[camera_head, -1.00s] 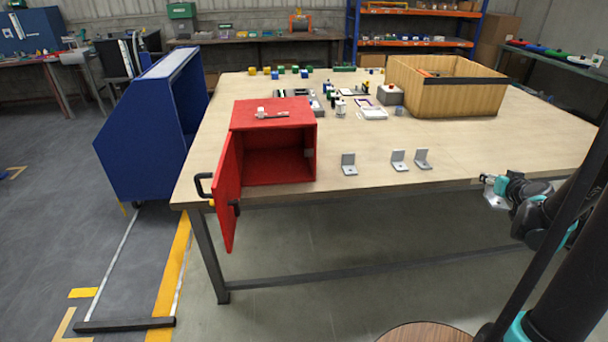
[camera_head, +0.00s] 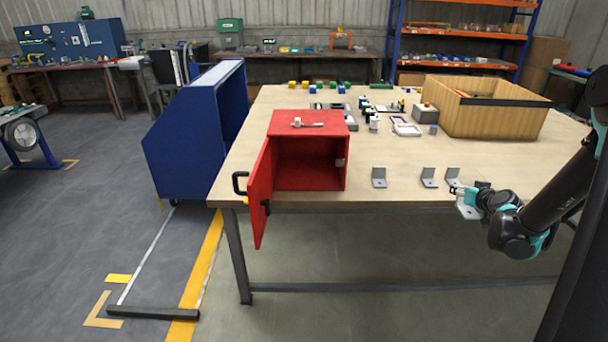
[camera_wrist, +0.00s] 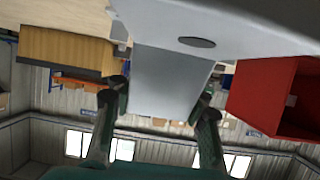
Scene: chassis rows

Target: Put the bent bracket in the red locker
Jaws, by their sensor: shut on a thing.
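The red locker (camera_head: 346,150) stands near the front left of the table, its door (camera_head: 260,195) swung open toward me and its inside empty as far as I can see. It also shows at the right of the wrist view (camera_wrist: 262,95). My gripper (camera_head: 480,200) is at the table's front edge, right of the locker. It is shut on a grey bent bracket (camera_head: 467,211). In the wrist view the bracket (camera_wrist: 170,80) fills the space between the two fingers (camera_wrist: 160,105), with a hole in its near plate.
Three more grey brackets (camera_head: 379,178), (camera_head: 429,178), (camera_head: 453,178) stand along the table's front edge, between locker and gripper. A wooden bin (camera_head: 495,118) stands at the back right. Small parts lie behind the locker. A blue cabinet (camera_head: 190,140) stands left of the table (camera_head: 400,150).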

